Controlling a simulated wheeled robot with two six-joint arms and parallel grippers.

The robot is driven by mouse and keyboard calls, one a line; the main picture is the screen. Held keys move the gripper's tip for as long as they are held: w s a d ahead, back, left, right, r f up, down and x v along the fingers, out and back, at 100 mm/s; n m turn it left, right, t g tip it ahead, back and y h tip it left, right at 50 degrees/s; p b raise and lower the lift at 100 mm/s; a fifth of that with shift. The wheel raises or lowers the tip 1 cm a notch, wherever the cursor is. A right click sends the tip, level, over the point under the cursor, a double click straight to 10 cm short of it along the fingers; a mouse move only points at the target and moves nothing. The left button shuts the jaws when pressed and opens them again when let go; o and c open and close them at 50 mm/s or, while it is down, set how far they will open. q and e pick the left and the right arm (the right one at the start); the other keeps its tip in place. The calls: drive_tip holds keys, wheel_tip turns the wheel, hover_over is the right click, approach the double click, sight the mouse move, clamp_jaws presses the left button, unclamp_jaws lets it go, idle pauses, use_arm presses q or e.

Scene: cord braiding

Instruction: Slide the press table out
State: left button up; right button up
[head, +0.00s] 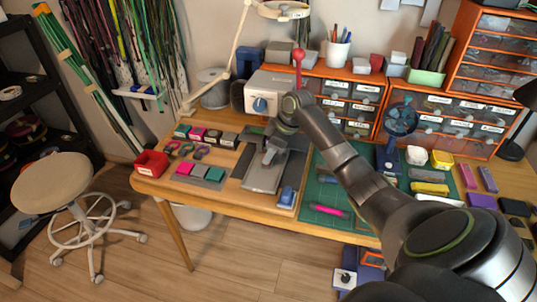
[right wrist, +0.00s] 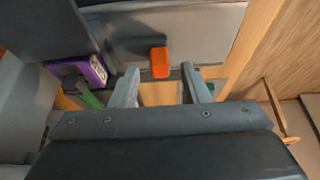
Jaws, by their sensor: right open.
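The press (head: 268,92) is a pale grey machine with a blue knob and a red-balled lever, at the back of the wooden bench. A flat grey plate (head: 262,178), which looks like its press table, lies in front of it. My right gripper (head: 269,156) is over this plate in the head view. In the right wrist view my right gripper (right wrist: 160,88) is open, its two fingers apart. A small orange block (right wrist: 160,62) shows just beyond the gap between them, on a grey surface. I cannot tell whether the fingers touch anything. My left gripper is out of view.
A red bin (head: 151,163) and small coloured pieces lie left of the plate. A blue object (head: 287,197) sits at its front right corner. A green mat (head: 328,190) lies to the right. A stool (head: 52,183) stands on the floor at left.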

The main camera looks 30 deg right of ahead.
drive_tip(key=shift+w+a+f, duration=0.2)
drive_tip(key=shift+f, duration=0.45)
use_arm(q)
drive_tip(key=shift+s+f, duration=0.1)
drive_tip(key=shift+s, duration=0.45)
use_arm(e)
drive_tip(key=shift+f, duration=0.1)
